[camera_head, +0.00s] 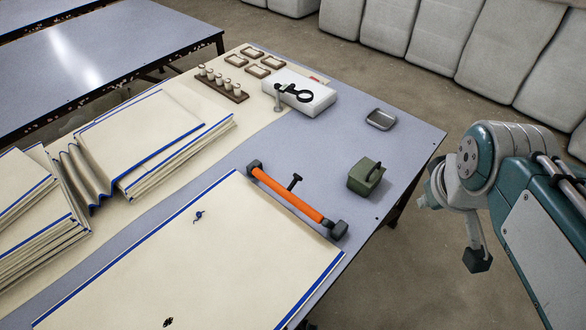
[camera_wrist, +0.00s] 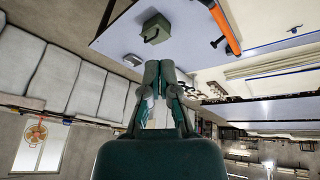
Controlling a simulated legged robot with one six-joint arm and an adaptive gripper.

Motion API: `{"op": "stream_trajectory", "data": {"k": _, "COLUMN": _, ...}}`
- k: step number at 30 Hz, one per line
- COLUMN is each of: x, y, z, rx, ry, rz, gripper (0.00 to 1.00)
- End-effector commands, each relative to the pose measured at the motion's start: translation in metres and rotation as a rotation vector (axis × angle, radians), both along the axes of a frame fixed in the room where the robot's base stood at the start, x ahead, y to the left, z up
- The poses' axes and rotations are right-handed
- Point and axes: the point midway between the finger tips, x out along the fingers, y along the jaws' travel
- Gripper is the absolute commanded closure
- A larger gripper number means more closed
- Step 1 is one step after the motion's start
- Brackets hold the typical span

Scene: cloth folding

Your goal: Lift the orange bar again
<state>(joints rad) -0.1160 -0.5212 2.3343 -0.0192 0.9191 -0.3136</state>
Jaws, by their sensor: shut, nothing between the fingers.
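The orange bar (camera_head: 287,195) lies on the table along the far edge of a flat cream cloth (camera_head: 200,255). It has dark blocks at both ends and a small black handle (camera_head: 295,181) at its middle. Part of the bar (camera_wrist: 225,25) also shows at the top of the wrist view. My gripper (camera_head: 477,262) hangs at the right, beyond the table's edge and well apart from the bar. In the wrist view my gripper (camera_wrist: 160,66) has its fingers together with nothing held.
A green block with a handle (camera_head: 366,177) stands on the table between the bar and my gripper. A small grey tray (camera_head: 381,119) and a white box (camera_head: 305,97) lie farther back. Folded cloth stacks (camera_head: 140,140) fill the left. Open floor lies right of the table.

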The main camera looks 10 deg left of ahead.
Motion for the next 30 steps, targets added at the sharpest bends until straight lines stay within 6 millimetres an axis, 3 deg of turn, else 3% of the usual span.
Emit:
{"op": "stream_trajectory", "data": {"k": 7, "x": 0.057, "y": 0.046, "z": -0.005, "rx": -0.147, "ry": 0.071, "rz": 0.420, "gripper": 1.00}}
{"op": "stream_trajectory", "data": {"k": 14, "x": 0.103, "y": 0.100, "z": -0.024, "rx": -0.268, "ry": 0.124, "rz": 0.812, "gripper": 1.00}}
{"op": "stream_trajectory", "data": {"k": 21, "x": 0.140, "y": 0.165, "z": -0.060, "rx": -0.382, "ry": 0.169, "rz": 1.229, "gripper": 1.00}}
{"op": "stream_trajectory", "data": {"k": 30, "x": 0.163, "y": 0.255, "z": -0.126, "rx": -0.505, "ry": 0.216, "rz": 1.756, "gripper": 1.00}}
